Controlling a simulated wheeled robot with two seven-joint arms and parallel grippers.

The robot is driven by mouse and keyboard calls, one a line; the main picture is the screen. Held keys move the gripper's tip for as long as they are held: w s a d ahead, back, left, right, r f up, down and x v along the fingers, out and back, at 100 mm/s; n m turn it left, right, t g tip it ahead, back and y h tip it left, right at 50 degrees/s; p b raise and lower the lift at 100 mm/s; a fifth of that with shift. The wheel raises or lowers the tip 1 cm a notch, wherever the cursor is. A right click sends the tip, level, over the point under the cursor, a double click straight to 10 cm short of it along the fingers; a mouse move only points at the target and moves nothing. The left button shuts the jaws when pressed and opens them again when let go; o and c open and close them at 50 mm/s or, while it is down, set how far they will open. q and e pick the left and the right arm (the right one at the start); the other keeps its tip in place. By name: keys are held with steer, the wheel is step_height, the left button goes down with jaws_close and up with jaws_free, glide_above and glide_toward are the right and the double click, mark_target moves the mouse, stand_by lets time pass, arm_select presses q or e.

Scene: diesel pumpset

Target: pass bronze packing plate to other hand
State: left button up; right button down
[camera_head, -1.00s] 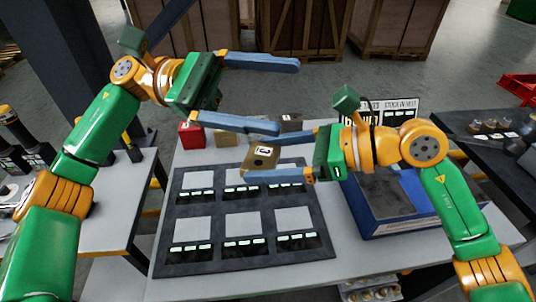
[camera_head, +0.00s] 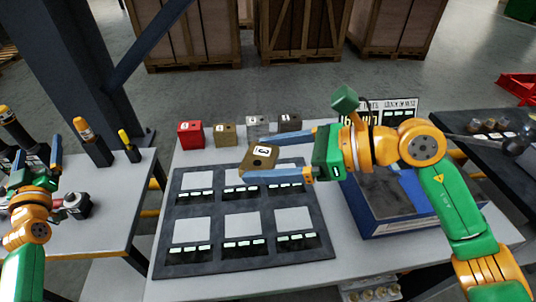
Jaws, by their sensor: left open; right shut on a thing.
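The bronze packing plate (camera_head: 259,160) is a small brown block with a white label and a dark round hole. My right gripper (camera_head: 280,158) is shut on it from the right and holds it above the back edge of the dark tray (camera_head: 245,256). My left gripper (camera_head: 36,152) is open and empty at the far left, over the left side table, well apart from the plate.
A blue bin (camera_head: 400,224) stands right of the tray. Dark bottles (camera_head: 92,142) stand on the left table.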

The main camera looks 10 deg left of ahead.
steer(key=shift+r, duration=0.1)
arm_select(q)
steer(key=s+a+f+n+g+h, duration=0.1)
steer(key=s+a+f+n+g, duration=0.15)
steer(key=s+f+n, duration=0.4)
steer(key=s+a+f+n+g+h, duration=0.1)
steer(key=s+a+f+n+g, duration=0.15)
steer(key=s, duration=0.65)
arm_select(e)
steer(key=shift+s, duration=0.1)
arm_select(q)
steer(key=s+d+f+g+h, duration=0.2)
steer(key=s+d+f, duration=0.2)
steer(key=d+f, duration=0.45)
steer(key=s+d+f+m+g+h, duration=0.1)
steer(key=s+d+f+g+h, duration=0.3)
steer(key=f, duration=0.8)
steer(key=s+d+f+h, duration=0.1)
steer(key=s+d+f, duration=0.2)
steer(key=d+f, duration=0.6)
steer(key=s+d+f+m+g+h, duration=0.1)
steer(key=s+d+f+m+g, duration=0.1)
steer(key=d+f+m, duration=0.4)
steer(key=s+d+f+m+g+h, duration=0.1)
steer(key=d+f+m, duration=0.5)
steer(key=d+m, duration=0.7)
steer(key=s+d+g, duration=0.1)
steer(key=d, duration=0.3)
steer(key=shift+d+m+h, duration=0.2)
steer(key=shift+m+h, duration=0.1)
